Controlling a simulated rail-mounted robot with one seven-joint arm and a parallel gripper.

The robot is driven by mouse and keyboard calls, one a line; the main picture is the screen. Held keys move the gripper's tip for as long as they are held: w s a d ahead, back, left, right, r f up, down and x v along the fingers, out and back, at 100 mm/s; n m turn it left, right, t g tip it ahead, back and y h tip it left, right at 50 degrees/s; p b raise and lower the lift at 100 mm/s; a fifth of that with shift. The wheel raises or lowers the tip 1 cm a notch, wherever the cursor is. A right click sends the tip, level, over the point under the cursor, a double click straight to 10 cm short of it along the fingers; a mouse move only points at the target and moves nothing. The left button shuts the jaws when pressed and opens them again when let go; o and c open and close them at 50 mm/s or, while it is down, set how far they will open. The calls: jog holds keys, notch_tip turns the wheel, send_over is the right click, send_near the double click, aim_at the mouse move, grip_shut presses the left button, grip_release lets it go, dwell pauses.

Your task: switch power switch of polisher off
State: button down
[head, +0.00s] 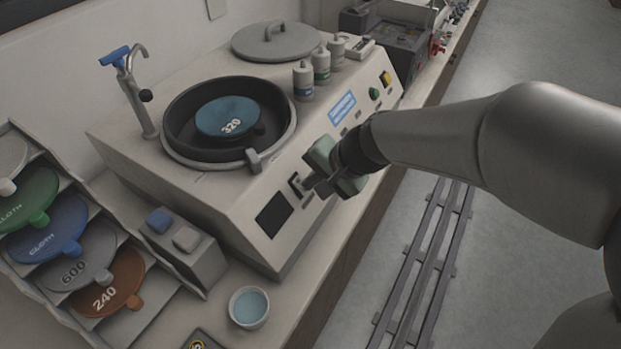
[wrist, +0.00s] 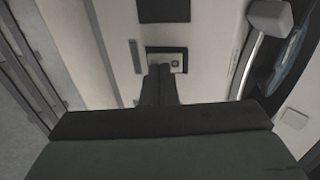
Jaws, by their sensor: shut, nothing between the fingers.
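The polisher (head: 215,205) is a pale machine with a sloped front panel, a black bowl and a blue disc marked 320. Its power switch (head: 295,184) appears to be the small dark-framed switch on the front panel, beside a dark display (head: 274,214). In the wrist view the switch (wrist: 177,57) is a black frame with a light insert, partly hidden by my fingertips. My gripper (head: 311,184) is shut and empty, its fingertips at the switch. In the wrist view the fingertips (wrist: 160,70) overlap the lower part of the frame. I cannot tell whether they touch it or which way it is set.
A tap (head: 146,100) stands behind the bowl, and several bottles (head: 321,65) and a round lid (head: 276,40) sit on top. Green and yellow buttons (head: 386,78) are farther along the panel. A rack of discs (head: 60,235) and a small bowl (head: 249,307) are at left and front.

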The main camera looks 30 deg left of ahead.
jog(key=a+v, duration=0.1)
jog(key=v, duration=1.2)
jog(key=shift+d+r, duration=0.3)
jog(key=shift+r, duration=0.35)
jog(key=s+d+f+h, duration=0.2)
jog(key=s+d+f, duration=0.1)
jog(key=d, duration=0.6)
jog(key=s+d+f+h, duration=0.2)
jog(key=d+f, duration=0.3)
jog(key=d, duration=0.4)
jog(key=s+d+f+h, duration=0.3)
jog(key=s+d+f, duration=0.1)
jog(key=d, duration=0.5)
jog(key=shift+d+f+n, duration=0.35)
jog(key=shift+n, duration=0.05)
